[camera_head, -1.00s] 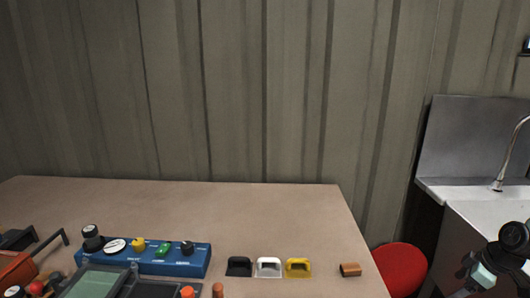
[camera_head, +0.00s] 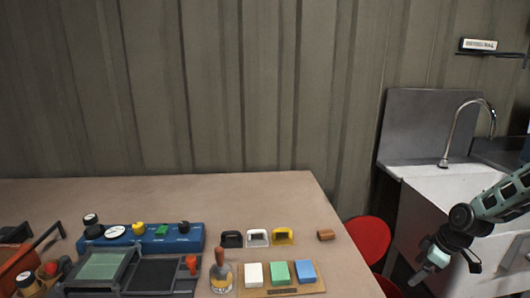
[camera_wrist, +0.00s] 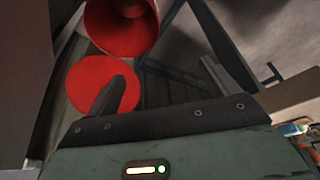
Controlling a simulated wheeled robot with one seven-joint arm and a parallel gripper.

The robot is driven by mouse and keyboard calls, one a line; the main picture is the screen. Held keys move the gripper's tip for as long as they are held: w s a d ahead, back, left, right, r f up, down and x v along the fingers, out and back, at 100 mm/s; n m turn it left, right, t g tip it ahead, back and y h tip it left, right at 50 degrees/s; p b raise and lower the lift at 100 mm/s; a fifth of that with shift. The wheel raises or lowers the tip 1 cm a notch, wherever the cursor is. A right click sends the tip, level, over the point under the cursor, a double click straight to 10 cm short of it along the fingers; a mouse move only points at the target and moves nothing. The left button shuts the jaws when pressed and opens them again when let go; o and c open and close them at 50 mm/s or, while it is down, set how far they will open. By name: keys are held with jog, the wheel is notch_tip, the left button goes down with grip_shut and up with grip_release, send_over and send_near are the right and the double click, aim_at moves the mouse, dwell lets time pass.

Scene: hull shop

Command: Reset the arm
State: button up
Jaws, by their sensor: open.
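My arm (camera_head: 497,200) reaches in from the right edge of the head view, bent, in front of the sink. My gripper (camera_head: 446,271) hangs at its end, beyond the right side of the table, pointing down and to the left. Its fingers are apart and nothing is between them. In the wrist view the two dark fingers of my gripper (camera_wrist: 178,86) stand spread, with a red round stool seat (camera_wrist: 98,80) and a red cone-like shape (camera_wrist: 122,22) below them.
The table (camera_head: 280,190) holds a blue control panel (camera_head: 140,238), a bell-like handled thing (camera_head: 221,272), white, green and blue blocks on a board (camera_head: 282,292), and several small holders. A red stool (camera_head: 369,238) stands by the table's right edge. The sink (camera_head: 415,180) is behind my arm.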

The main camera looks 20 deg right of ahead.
jog(key=s+a+r+m+h, duration=0.1)
jog(key=s+a+r+m, duration=0.15)
jog(key=a+r, duration=0.95)
jog(key=s+a+r+m+h, duration=0.1)
jog(key=a+r+m, duration=0.5)
jog(key=a, duration=1)
jog(key=s+a+r+n+g, duration=0.2)
jog(key=s+a+n, duration=0.3)
jog(key=s+a, duration=0.3)
jog(key=s+a+r+n+g, duration=0.1)
jog(key=s+a+n, duration=0.4)
jog(key=a, duration=0.6)
notch_tip(320, 180, down, 18)
jog(key=b, duration=1.9)
jog(key=shift+s+d, duration=0.15)
jog(key=shift+s, duration=0.15)
jog(key=shift+r, duration=0.15)
